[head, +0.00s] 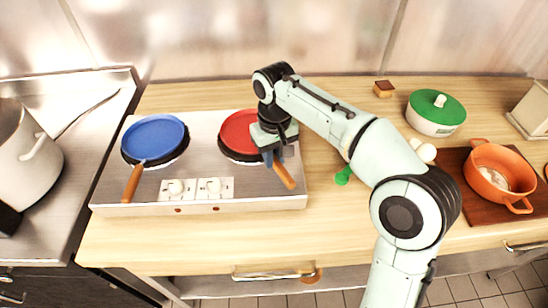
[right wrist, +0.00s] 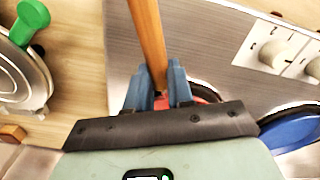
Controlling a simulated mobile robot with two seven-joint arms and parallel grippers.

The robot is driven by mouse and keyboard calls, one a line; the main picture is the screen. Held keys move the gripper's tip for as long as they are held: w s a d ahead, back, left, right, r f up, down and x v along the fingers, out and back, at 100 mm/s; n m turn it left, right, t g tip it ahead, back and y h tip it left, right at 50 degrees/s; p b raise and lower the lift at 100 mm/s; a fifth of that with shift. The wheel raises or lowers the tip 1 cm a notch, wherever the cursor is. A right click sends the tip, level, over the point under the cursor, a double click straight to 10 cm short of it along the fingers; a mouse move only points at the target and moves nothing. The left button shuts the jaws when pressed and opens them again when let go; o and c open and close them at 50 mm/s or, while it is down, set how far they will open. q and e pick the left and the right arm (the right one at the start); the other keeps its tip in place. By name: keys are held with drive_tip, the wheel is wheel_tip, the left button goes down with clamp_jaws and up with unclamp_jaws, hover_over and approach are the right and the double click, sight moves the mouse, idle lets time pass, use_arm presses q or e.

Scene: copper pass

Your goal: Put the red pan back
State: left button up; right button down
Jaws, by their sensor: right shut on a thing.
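The red pan (head: 238,132) is over the right burner of the steel two-burner hob (head: 205,130). Its wooden handle (head: 284,174) points toward the front right. My right gripper (head: 275,152) is shut on the handle near the pan; its blue fingers (right wrist: 160,85) sit on both sides of the handle in the right wrist view. The pan's right part is hidden by my gripper. I cannot tell whether the pan touches the burner. My left gripper is not in view.
A blue pan (head: 155,137) sits on the left burner. To the right are a green-lidded pot (head: 437,112), a green object (head: 343,176) and an orange pot (head: 499,172) on a dark board. A large steel pot (head: 28,150) stands left. The counter front is clear.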

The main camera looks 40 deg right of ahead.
drive_tip(key=shift+f, duration=0.1)
drive_tip(key=c, duration=1)
unclamp_jaws()
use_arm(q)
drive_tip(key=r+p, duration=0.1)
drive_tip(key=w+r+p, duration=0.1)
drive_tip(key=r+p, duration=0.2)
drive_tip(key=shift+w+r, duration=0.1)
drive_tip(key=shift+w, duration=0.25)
use_arm(e)
wheel_tip(320, 180, up, 12)
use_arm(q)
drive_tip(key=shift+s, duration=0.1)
